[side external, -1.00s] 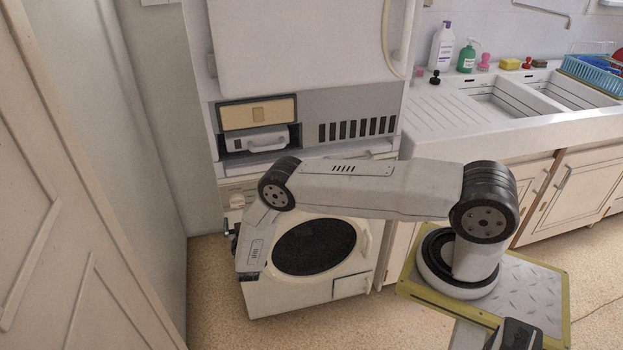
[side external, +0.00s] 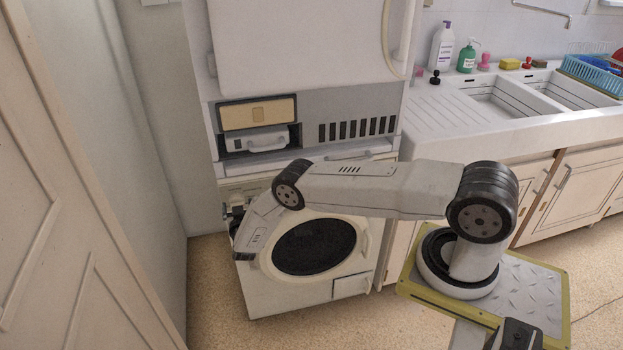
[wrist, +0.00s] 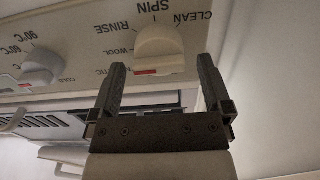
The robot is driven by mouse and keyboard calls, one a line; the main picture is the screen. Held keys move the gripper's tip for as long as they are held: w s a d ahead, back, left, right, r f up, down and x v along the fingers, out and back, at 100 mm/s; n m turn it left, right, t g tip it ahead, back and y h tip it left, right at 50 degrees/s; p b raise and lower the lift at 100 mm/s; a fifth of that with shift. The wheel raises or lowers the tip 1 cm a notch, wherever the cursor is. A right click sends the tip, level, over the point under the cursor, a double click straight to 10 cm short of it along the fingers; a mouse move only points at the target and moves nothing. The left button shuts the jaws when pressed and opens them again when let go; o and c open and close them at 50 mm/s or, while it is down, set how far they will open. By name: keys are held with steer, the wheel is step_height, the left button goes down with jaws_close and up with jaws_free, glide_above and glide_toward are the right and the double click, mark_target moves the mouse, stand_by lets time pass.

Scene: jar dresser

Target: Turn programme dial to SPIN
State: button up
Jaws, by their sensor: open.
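The programme dial (wrist: 160,48) is a cream knob on the washing machine's (side external: 275,298) control panel. In the wrist view its printed labels appear upside down: CLEAN, SPIN, RINSE and WOOL lie around its upper and left side. A red mark shows on the knob's lower edge; I cannot tell for sure which label it selects. My gripper (wrist: 160,74) is open and empty, with one finger left and one right of the dial, both apparently clear of it. In the side view my gripper (side external: 230,213) is at the panel's left end and the dial cannot be made out.
A second dial (wrist: 40,64) with temperature labels sits left of the programme dial in the wrist view. A white cabinet (side external: 300,50) with a vent and drawer stands above the washer. A door (side external: 60,200) stands at the left; the sink counter (side external: 450,120) is at the right.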

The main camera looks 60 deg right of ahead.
steer(key=shift+w+d, duration=0.35)
steer(key=shift+d, duration=0.05)
steer(key=c, duration=1.2)
